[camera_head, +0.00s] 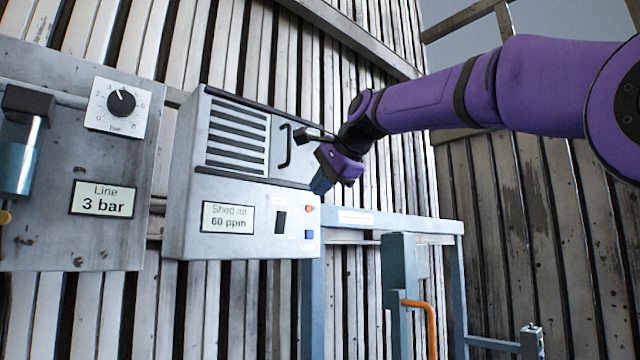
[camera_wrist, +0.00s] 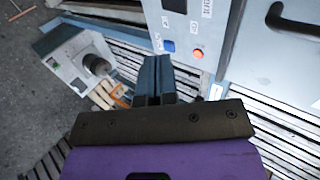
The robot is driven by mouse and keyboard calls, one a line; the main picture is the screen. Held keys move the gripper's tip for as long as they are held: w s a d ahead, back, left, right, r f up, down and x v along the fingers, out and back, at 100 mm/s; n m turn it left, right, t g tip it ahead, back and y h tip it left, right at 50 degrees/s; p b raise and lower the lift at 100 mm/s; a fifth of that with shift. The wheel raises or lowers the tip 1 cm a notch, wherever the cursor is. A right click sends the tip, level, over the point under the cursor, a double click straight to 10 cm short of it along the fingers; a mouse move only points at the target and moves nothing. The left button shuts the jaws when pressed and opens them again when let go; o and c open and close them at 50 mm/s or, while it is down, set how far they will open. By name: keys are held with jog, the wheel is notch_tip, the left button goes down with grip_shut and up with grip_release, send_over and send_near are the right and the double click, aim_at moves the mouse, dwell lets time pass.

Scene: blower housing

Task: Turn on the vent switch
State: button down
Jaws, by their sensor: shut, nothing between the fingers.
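The grey blower housing (camera_head: 190,215) hangs on the slatted wall. Its lower front panel carries a dark rectangular piece (camera_head: 280,222), a round orange-red piece (camera_head: 309,209) and a small blue square piece (camera_head: 309,234). The wrist view also shows the blue piece (camera_wrist: 169,46) and the orange-red piece (camera_wrist: 197,54). Their labels are too small to read, so I cannot tell which is the vent switch or its setting. My gripper (camera_head: 320,186) is shut and empty, in front of the housing's right side, above the small controls. Its fingertips (camera_wrist: 155,62) appear apart from the blue piece.
A louvred grille (camera_head: 238,140) and a dark handle (camera_head: 287,147) are on the housing. A panel with a dial (camera_head: 120,103) and a "Line 3 bar" sign (camera_head: 103,198) stands left. A steel frame with an orange bent bar (camera_head: 425,320) is below right.

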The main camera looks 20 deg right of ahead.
aim_at(289, 203)
jog(key=shift+w+a+f, duration=0.5)
jog(key=shift+w+f, duration=0.1)
jog(key=shift+w, duration=0.9)
jog(key=shift+w+a+f, duration=0.45)
jog(key=shift+w+f, duration=0.1)
jog(key=shift+w, duration=0.95)
jog(key=shift+w+a+f, duration=0.5)
jog(key=shift+w+f, duration=0.1)
jog(key=shift+w, duration=0.9)
jog(key=shift+w+a+r, duration=0.15)
jog(key=shift+w, duration=0.25)
jog(key=shift+w+a+r, duration=0.1)
jog(key=shift+w+r, duration=0.05)
jog(key=shift+w, duration=0.25)
jog(key=shift+s, duration=0.1)
jog(key=shift+r, duration=0.15)
